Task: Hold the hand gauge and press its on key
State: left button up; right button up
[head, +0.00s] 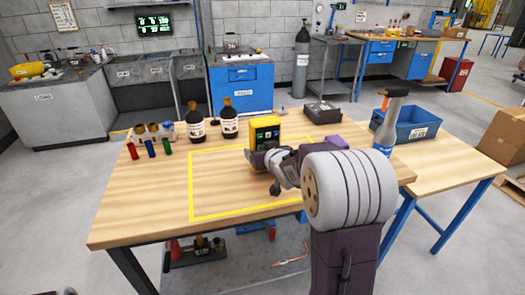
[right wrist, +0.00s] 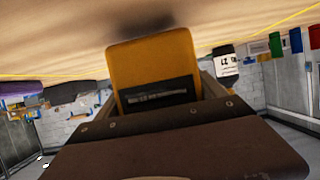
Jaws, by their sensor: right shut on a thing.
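The yellow hand gauge (head: 266,127) stands upright near the back right of the yellow-outlined area, its dark face with small green and blue marks turned to the head camera. The on key is too small to pick out. My right gripper (head: 262,160) is shut on the gauge's lower part. In the right wrist view the gauge (right wrist: 153,58) sits between the fingers, close to the wooden tabletop with a dark shadow by it; I cannot tell whether it touches.
Two dark bottles (head: 195,123) and several small red, blue and green items (head: 150,148) stand at the table's back left. A spray bottle (head: 387,120), a blue bin (head: 415,124) and a purple object (head: 331,142) are at right. The table's front left (head: 155,205) is clear.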

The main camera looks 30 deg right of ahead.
jog(key=shift+f+b, duration=0.6)
jog(key=shift+f, duration=0.1)
pick_arm(q)
jog(key=shift+f, duration=0.65)
pick_arm(e)
jog(key=shift+s+f, duration=0.1)
jog(key=shift+f, duration=0.1)
pick_arm(q)
grip_shut()
dwell(3.7)
